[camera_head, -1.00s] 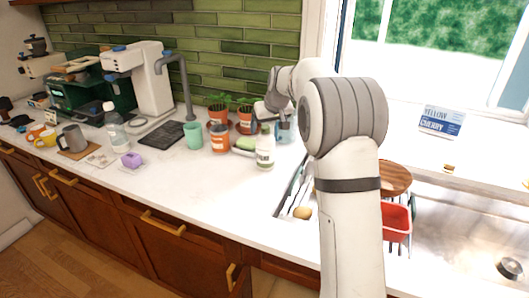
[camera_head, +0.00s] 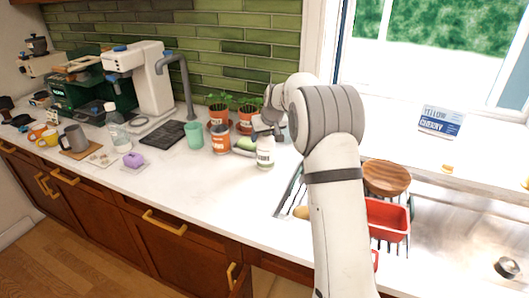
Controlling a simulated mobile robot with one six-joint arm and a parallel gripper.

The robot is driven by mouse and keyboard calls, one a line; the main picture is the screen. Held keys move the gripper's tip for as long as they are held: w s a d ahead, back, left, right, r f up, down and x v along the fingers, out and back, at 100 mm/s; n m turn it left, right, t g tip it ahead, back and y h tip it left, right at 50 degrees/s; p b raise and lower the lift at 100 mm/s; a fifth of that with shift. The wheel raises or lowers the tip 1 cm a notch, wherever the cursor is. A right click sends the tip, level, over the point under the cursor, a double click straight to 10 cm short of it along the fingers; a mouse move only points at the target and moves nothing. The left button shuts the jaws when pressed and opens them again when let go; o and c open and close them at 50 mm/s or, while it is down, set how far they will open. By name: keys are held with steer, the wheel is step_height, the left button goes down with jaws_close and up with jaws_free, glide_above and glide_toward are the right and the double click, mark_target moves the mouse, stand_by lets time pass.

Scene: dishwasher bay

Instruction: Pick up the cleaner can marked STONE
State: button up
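An orange can with a dark band and a pale label (camera_head: 220,137) stands upright on the white counter, right of a green cup. A white bottle with a green label (camera_head: 265,153) stands to its right, nearer the front edge. The lettering on both is too small to read, so I cannot tell which is marked STONE. My gripper (camera_head: 262,127) is behind the white bottle and right of the orange can, near the potted plants. It is small and partly hidden by my arm, so its fingers and any contact are unclear.
A green sponge-like item (camera_head: 244,145) lies between can and bottle. The green cup (camera_head: 194,135) stands left of the can. Potted plants (camera_head: 219,110) stand behind. A red basin (camera_head: 387,219) and round wooden board (camera_head: 386,177) are at right. The front counter is clear.

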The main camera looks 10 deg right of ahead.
steer(key=c, duration=1.1)
steer(key=shift+r, duration=0.15)
